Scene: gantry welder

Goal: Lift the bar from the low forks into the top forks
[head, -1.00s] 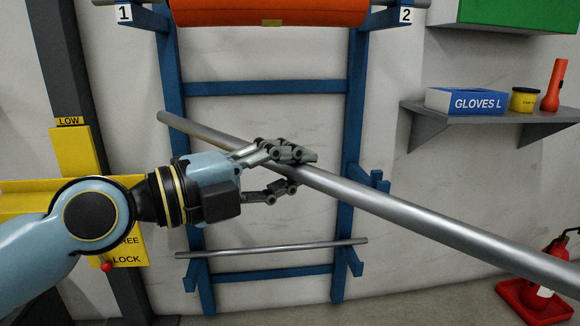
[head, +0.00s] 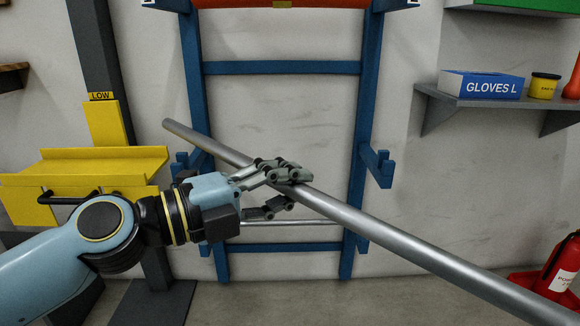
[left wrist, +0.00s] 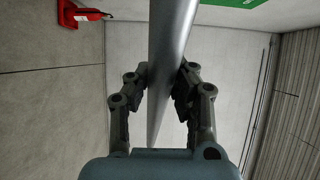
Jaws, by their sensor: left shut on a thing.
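A long grey metal bar (head: 380,232) is held in the air in front of the blue rack (head: 280,68). It slants from the upper left down to the lower right and runs out of the head view. My left gripper (head: 284,190) is shut on the bar nearer its left end. In the left wrist view the bar (left wrist: 172,45) passes between both fingers. A blue fork (head: 378,166) stands out at the rack's right post. The top forks are cut off by the upper edge. My right gripper is not in view.
A thinner bar (head: 290,222) lies low across the rack. A yellow carriage (head: 90,165) marked LOW stands left on a dark column. A shelf (head: 460,100) with a gloves box (head: 482,84) is on the right wall. A red extinguisher (head: 556,268) stands at lower right.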

